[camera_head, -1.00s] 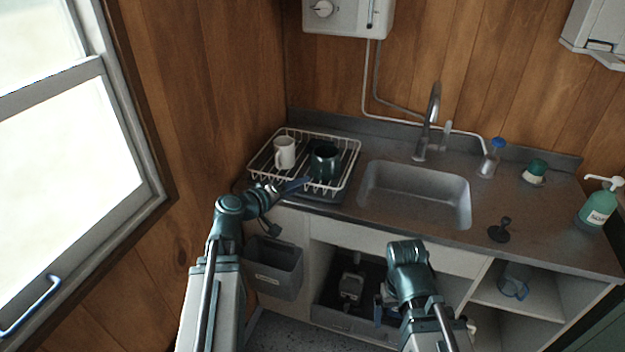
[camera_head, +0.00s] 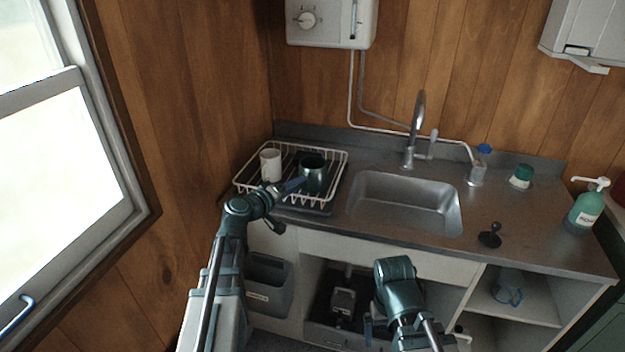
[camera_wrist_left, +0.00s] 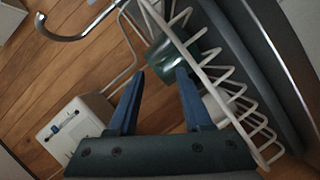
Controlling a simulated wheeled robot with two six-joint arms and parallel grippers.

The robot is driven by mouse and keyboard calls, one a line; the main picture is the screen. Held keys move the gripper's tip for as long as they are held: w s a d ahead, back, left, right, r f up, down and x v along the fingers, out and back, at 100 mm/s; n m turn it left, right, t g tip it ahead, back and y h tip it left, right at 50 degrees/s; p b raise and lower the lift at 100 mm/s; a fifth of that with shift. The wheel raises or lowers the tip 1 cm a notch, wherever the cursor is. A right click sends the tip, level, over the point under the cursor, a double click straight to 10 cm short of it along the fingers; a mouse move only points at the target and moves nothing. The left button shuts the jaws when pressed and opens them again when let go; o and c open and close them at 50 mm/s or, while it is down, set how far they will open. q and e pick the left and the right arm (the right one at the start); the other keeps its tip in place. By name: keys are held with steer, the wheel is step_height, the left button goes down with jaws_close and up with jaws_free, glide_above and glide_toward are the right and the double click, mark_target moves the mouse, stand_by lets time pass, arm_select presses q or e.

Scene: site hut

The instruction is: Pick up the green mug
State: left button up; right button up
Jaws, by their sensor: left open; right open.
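The green mug (camera_head: 313,172) stands in the white wire dish rack (camera_head: 338,178) on the counter, at the rack's right side. My left gripper (camera_head: 298,185) is open and empty, its blue fingers at the rack's front edge, pointing at the mug. In the left wrist view the mug (camera_wrist_left: 172,58) lies just beyond the open fingertips (camera_wrist_left: 160,75), partly behind rack wires. I cannot tell whether a finger touches it. My right gripper (camera_head: 374,328) hangs low in front of the cabinet, mostly hidden by its own wrist.
A white mug (camera_head: 270,165) stands left of the green one in the rack. The sink (camera_head: 405,200) and tap (camera_head: 416,130) are to the right. A dark stopper (camera_head: 490,235) and a soap bottle (camera_head: 585,208) are further right. A grey bin (camera_head: 268,283) hangs below the rack.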

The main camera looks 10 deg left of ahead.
mark_target(312, 176)
arm_select(q)
steer(key=b+x, duration=0.1)
steer(key=x, duration=0.4)
steer(key=shift+w+d+f, duration=0.1)
steer(key=shift+w+f, duration=0.05)
steer(key=shift+w, duration=0.1)
steer(key=shift+s, duration=0.1)
jaws_close()
stand_by(1.2)
